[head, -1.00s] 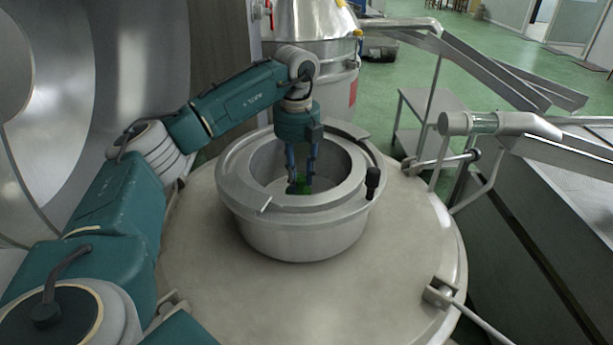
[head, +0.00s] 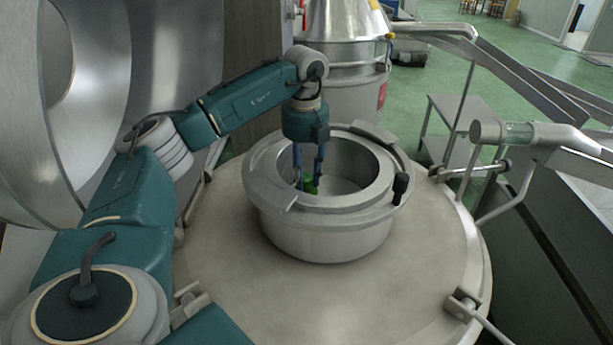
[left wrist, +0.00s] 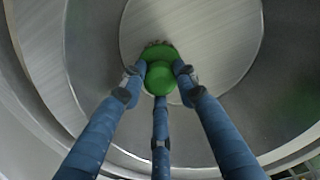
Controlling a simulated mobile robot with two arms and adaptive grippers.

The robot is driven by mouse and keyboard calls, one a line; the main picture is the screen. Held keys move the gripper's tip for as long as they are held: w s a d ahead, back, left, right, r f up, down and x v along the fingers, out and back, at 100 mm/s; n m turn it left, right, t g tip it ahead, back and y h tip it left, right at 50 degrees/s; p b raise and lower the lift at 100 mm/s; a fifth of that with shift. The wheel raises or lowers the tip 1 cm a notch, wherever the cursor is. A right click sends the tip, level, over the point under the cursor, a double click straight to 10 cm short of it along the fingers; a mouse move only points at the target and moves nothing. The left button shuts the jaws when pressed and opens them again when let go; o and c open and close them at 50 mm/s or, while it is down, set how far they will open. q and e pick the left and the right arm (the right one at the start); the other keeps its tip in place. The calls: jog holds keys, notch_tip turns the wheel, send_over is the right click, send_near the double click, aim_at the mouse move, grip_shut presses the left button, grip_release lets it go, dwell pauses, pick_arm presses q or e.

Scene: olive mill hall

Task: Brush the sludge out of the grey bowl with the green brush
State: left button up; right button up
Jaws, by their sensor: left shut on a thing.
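The grey bowl (head: 325,240) is a wide round metal vessel with a thick rim, set on a large pale round lid. My left gripper (head: 309,180) reaches down into the left part of its opening, fingers closed around the green brush (head: 311,187). In the left wrist view, the brush (left wrist: 160,75) is held between three blue fingers, with brownish bristles at its far edge over the round bowl floor (left wrist: 210,40). Whether the bristles touch the floor is unclear. I cannot make out any sludge; part of the floor is hidden by the brush and fingers. My right gripper is not in view.
The pale lid (head: 400,270) has clamps at its edge. A metal pipe (head: 540,135) and sloping beams stand at the right. A steel tank (head: 345,85) is behind the bowl and a large curved metal wall (head: 140,80) at the left. Green floor shows beyond.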

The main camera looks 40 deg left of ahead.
pick_arm(q)
jog(key=shift+r, duration=3)
jog(key=shift+r, duration=0.1)
jog(key=shift+r, duration=1.45)
